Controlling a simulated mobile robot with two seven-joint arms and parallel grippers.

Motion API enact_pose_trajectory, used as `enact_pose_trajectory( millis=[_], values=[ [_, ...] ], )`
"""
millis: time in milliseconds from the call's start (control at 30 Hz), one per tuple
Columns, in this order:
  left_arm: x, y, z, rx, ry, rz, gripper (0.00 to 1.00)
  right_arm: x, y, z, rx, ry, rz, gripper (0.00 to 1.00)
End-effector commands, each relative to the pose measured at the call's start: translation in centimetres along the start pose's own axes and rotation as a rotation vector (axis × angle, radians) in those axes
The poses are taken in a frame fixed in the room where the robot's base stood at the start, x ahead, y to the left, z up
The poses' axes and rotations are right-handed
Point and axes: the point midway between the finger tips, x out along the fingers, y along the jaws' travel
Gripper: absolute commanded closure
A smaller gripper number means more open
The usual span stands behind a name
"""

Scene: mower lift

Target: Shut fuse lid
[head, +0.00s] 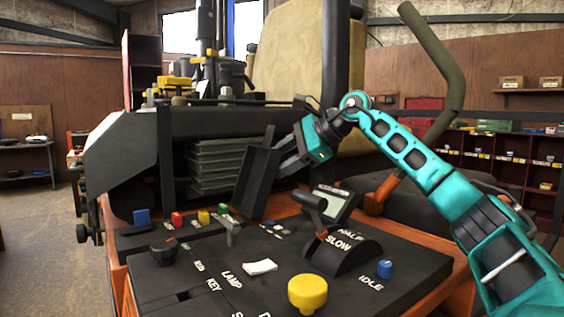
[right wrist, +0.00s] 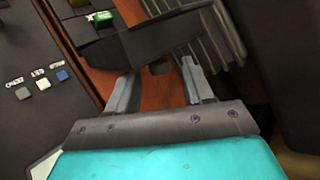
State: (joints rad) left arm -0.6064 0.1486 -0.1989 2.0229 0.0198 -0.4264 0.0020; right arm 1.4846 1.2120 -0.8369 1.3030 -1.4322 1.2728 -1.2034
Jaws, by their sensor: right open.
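The fuse lid (head: 258,178) is a dark, shallow panel standing raised and tilted at the right end of the fuse row. Blue (head: 141,217), red (head: 176,218), yellow (head: 203,216) and green (head: 223,208) fuses lie uncovered to its left. My right gripper (head: 284,163) is open just right of the lid. In the right wrist view the two grey fingers (right wrist: 158,85) are spread, with the dark lid (right wrist: 145,42) just beyond their tips and the green fuse (right wrist: 102,18) behind it. Contact with the lid cannot be told. My left gripper is out of view.
A small display (head: 333,204) stands behind the lever. Grey ribbed slats (head: 217,165) lie behind the lid.

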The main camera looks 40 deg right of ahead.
Motion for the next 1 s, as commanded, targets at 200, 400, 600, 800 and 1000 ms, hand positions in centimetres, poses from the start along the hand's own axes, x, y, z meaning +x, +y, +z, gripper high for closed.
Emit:
enact_pose_trajectory(
  millis=[200,400,600,800,1000],
  values=[
    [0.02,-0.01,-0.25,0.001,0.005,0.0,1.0,0.29,-0.01,-0.03,0.0,0.001,0.0,0.49],
    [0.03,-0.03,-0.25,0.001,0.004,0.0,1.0,0.26,0.0,-0.03,0.0,0.001,0.0,0.58],
    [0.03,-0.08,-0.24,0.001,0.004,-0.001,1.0,0.24,-0.01,-0.02,0.0,0.0,0.0,0.77],
    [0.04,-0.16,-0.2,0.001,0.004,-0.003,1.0,0.22,-0.03,-0.02,0.0,0.0,-0.001,0.96],
    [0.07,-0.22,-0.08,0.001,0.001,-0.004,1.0,0.2,-0.05,-0.02,0.0,0.0,-0.002,1.0]
  ],
)
